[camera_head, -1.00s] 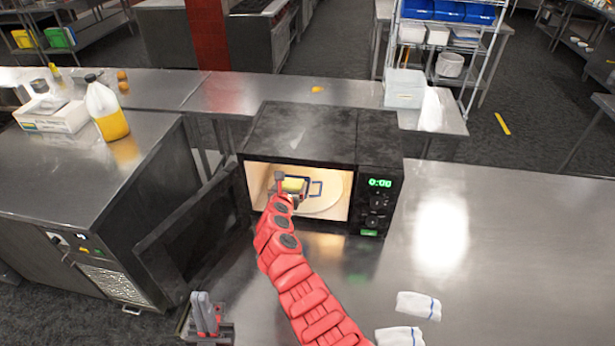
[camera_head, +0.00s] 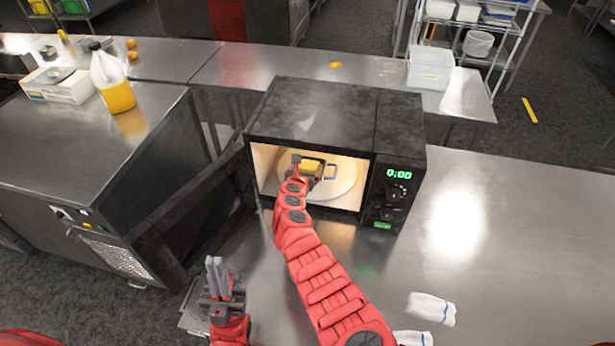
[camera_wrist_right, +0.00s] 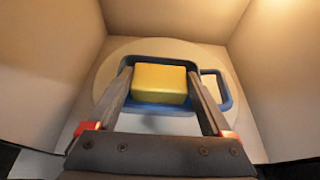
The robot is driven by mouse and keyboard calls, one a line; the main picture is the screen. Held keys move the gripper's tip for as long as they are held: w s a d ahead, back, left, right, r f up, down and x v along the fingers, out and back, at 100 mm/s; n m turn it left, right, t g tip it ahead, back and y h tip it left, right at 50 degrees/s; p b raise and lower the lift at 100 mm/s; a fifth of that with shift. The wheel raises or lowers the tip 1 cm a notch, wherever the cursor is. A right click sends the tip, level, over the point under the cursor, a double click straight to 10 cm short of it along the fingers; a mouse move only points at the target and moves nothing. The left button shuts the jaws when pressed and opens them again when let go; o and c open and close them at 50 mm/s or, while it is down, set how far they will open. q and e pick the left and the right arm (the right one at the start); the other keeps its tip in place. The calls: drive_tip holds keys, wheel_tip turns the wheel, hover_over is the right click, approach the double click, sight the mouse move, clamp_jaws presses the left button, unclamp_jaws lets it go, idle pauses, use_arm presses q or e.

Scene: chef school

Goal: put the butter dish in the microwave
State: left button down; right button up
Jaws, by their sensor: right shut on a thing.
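The microwave (camera_head: 330,112) stands on the steel counter with its door (camera_head: 196,215) swung open to the left and its inside lit. My right arm reaches in through the opening. My right gripper (camera_head: 314,172) is inside, over the turntable (camera_head: 345,187). In the right wrist view, the gripper (camera_wrist_right: 160,85) is shut on the butter dish (camera_wrist_right: 219,92), a blue-rimmed dish with a handle loop on the right and a yellow butter block (camera_wrist_right: 160,83) in it. Whether the dish touches the turntable, I cannot tell. My left gripper (camera_head: 217,270) is in front of the open door, its fingers close together and pointing up.
Folded white cloths (camera_head: 431,308) lie on the counter at the front right. A jug of yellow liquid (camera_head: 113,80) and a white box (camera_head: 58,88) stand on the left counter. The counter right of the microwave is clear.

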drive_tip(key=shift+f+b, duration=0.75)
drive_tip(key=shift+f, duration=0.85)
